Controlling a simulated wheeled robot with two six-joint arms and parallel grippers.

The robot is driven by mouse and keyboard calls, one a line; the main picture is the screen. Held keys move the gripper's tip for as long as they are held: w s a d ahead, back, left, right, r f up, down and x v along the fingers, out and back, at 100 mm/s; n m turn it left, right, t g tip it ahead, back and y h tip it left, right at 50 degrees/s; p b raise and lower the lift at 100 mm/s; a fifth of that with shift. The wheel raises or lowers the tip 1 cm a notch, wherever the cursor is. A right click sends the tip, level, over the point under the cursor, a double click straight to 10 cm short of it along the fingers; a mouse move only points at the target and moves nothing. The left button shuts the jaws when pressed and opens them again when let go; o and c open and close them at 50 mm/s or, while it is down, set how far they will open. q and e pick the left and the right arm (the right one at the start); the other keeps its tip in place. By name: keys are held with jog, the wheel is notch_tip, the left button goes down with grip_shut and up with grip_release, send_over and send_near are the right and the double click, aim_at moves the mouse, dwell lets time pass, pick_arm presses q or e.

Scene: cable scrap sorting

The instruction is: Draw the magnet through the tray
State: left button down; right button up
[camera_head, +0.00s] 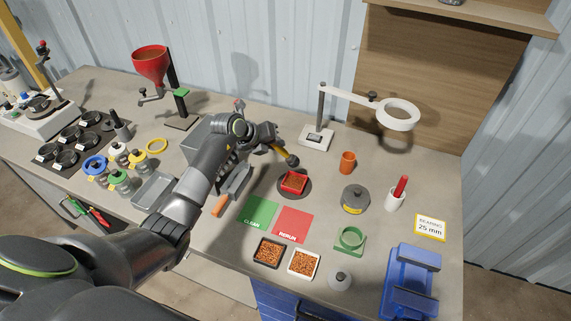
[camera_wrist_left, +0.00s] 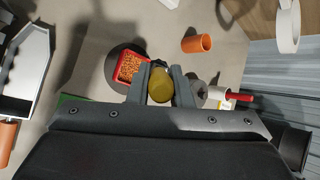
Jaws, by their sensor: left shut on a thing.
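My left gripper (camera_head: 272,138) is shut on the magnet (camera_head: 293,160), which has a yellow handle and a dark rounded end. In the left wrist view the magnet's yellow round part (camera_wrist_left: 160,86) sits between the two fingers (camera_wrist_left: 162,92). The small red tray (camera_head: 293,182) holds copper-coloured scrap and stands on a dark round plate (camera_head: 307,191). The magnet is held behind the tray and apart from it in the head view. The tray also shows in the left wrist view (camera_wrist_left: 121,69), just left of the fingers. My right gripper is out of view.
A green CLEAN mat (camera_head: 258,211) and a red mat (camera_head: 293,224) lie in front. Black (camera_head: 257,256) and white (camera_head: 317,266) scrap trays stand nearer. A scoop (camera_head: 235,185) lies left; an orange cup (camera_head: 347,162) and grey weight (camera_head: 355,197) stand right. A magnifier lamp (camera_head: 398,113) overhangs behind.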

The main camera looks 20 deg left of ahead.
pick_arm(q)
notch_tip(320, 180, down, 8)
jog(key=b, duration=0.5)
jog(key=shift+b, duration=0.4)
jog(key=shift+f+b, duration=0.4)
jog(key=shift+f, duration=0.1)
dwell(0.3)
